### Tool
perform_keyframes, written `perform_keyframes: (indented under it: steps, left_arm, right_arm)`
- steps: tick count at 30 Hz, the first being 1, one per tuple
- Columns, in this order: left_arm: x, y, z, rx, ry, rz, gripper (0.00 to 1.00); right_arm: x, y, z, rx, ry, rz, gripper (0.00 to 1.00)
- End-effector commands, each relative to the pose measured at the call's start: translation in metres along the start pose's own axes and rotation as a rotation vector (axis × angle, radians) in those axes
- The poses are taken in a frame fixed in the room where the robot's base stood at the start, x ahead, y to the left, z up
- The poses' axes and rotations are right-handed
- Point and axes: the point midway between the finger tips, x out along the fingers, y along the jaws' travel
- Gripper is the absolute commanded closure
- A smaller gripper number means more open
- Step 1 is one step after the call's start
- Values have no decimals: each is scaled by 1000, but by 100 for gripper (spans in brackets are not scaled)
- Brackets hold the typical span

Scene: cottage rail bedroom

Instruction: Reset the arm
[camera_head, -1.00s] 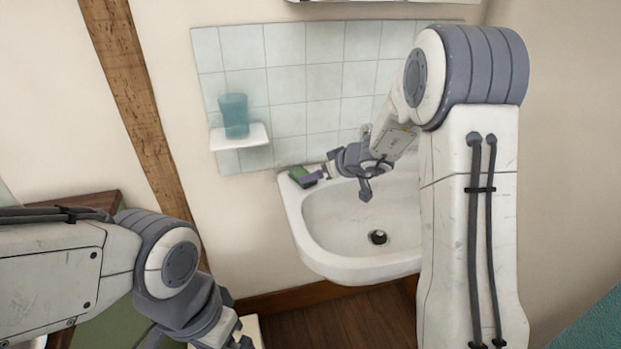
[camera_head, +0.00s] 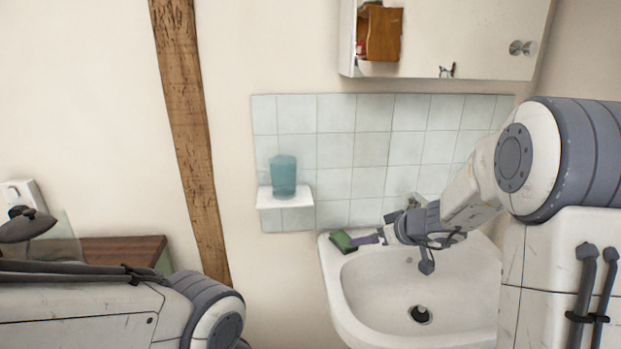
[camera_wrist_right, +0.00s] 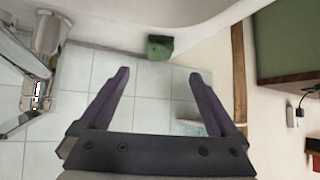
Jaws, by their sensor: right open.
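A green sponge (camera_head: 343,241) lies on the sink's back left corner, close to one fingertip in the head view. In the right wrist view the sponge (camera_wrist_right: 160,48) appears beyond the fingertips, apart from them. My left arm comes in at the lower left, and its gripper is out of the frame.
A teal cup (camera_head: 284,176) stands on a small white shelf (camera_head: 272,201) on the tiled wall. A mirrored cabinet (camera_head: 450,40) hangs above the sink. A brown-topped piece of furniture (camera_head: 115,249) with a dark lamp (camera_head: 27,227) is at the left.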

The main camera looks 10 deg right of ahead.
Motion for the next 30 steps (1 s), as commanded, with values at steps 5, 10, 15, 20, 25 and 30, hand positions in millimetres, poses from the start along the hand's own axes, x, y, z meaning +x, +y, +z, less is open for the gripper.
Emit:
perform_keyframes:
  steps: [5,10,15,20,25,30]
  left_arm:
    - [-2,0,0,0,0,0,0]
    - [-7,0,0,0,0,0,0]
    - [-14,1,-1,0,0,0,0]
    - [-15,1,-1,0,0,0,0]
    - [-3,0,0,0,0,0,0]
    - [-1,0,0,0,0,0,0]
  right_arm:
    - [24,-1,0,1,-2,-4,3]
    - [58,-1,1,1,-4,-4,3]
    - [90,-1,-1,0,-3,-3,3]
    - [116,-1,2,1,-2,-2,3]
    - [122,0,6,-2,0,0,3]
    - [122,0,7,1,-2,0,3]
